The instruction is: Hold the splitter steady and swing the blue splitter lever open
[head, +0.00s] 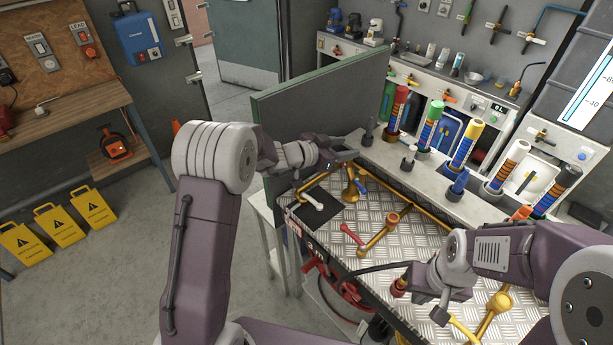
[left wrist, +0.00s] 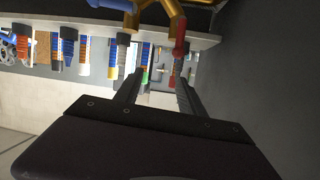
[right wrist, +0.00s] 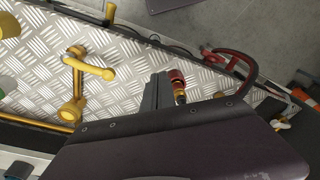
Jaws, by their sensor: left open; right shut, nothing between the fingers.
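The brass splitter piping (head: 378,240) lies on the patterned metal bench top, with branches running apart. The blue lever (head: 360,186) sits beside an upright brass part near the far left of the bench; it also shows at the top of the left wrist view (left wrist: 110,4). A red-handled lever (head: 352,234) is on a nearer branch. My left gripper (head: 350,158) is open and empty, above and just behind the blue lever. My right gripper (head: 440,317) is shut and empty, low over the near bench, beside a red and brass coupling (right wrist: 178,86).
A white-handled lever (head: 312,201) lies left of the blue one. A yellow-handled lever (right wrist: 92,68) stands near my right gripper. Several coloured upright cylinders (head: 430,122) line the bench's back edge.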

